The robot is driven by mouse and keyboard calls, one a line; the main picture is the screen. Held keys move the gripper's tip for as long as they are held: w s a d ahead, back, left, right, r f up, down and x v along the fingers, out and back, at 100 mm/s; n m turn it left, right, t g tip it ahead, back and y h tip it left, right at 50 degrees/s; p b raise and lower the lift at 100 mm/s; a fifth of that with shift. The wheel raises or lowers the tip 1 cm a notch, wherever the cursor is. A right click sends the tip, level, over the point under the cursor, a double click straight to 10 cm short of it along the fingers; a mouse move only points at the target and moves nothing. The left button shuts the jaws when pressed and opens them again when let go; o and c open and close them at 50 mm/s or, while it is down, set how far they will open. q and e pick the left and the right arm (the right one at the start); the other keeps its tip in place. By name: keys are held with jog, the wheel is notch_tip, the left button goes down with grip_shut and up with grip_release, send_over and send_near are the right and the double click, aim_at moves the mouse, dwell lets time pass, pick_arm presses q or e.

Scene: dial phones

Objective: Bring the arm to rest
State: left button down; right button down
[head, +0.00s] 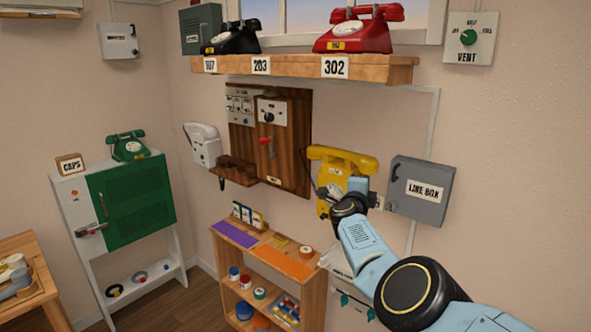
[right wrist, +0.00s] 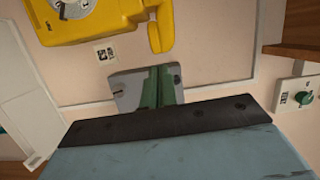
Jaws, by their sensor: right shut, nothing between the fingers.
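My right arm comes in from the lower right in the head view, and its gripper (head: 368,192) is in front of the yellow wall phone (head: 345,162), partly hiding it. In the right wrist view the gripper's fingers (right wrist: 147,75) are together with nothing between them. The yellow phone (right wrist: 85,20) is at the top of that view, its handset end (right wrist: 158,30) beside the body. A small label (right wrist: 105,53) is on the wall near it. Whether the gripper touches the phone I cannot tell. My left gripper is not in view.
A grey line box (head: 420,190) is on the wall right of the gripper. A wooden shelf (head: 390,72) above holds black (head: 230,38) and red (head: 360,28) phones. A low wooden unit (head: 312,275) stands below left. A green phone (head: 128,147) sits on a cabinet at left.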

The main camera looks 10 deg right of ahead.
jog(key=s+d+f+n+y, duration=0.3)
jog(key=s+d+f+n, duration=0.3)
jog(key=d+f+n, duration=0.45)
jog(key=s+a+f+n+g+y, duration=0.25)
jog(key=s+f+n+y, duration=0.2)
jog(key=s+f, duration=0.65)
jog(key=s+a+f+n+g+y, duration=0.1)
jog(key=s+a+n+g, duration=0.3)
jog(key=s, duration=0.9)
jog(key=s+a+f+n+g, duration=0.1)
jog(key=s+a+n+g, duration=0.3)
jog(key=s, duration=0.9)
jog(key=s+a+f+n+g+y, duration=0.1)
jog(key=s+a+n+g, duration=0.15)
jog(key=s+a, duration=0.75)
jog(key=s+d+f+b, duration=0.2)
jog(key=s+f, duration=0.1)
jog(key=f, duration=1.2)
jog(key=s+d+f+b, duration=0.2)
jog(key=s+f, duration=0.1)
jog(key=f, duration=1.1)
jog(key=s+d+f+g+b, duration=0.1)
jog(key=s+d+f+b, duration=0.1)
jog(key=s+f, duration=1.4)
jog(key=shift+d+f+g+b, duration=0.35)
jog(key=shift+f+b, duration=0.35)
jog(key=shift+f, duration=0.25)
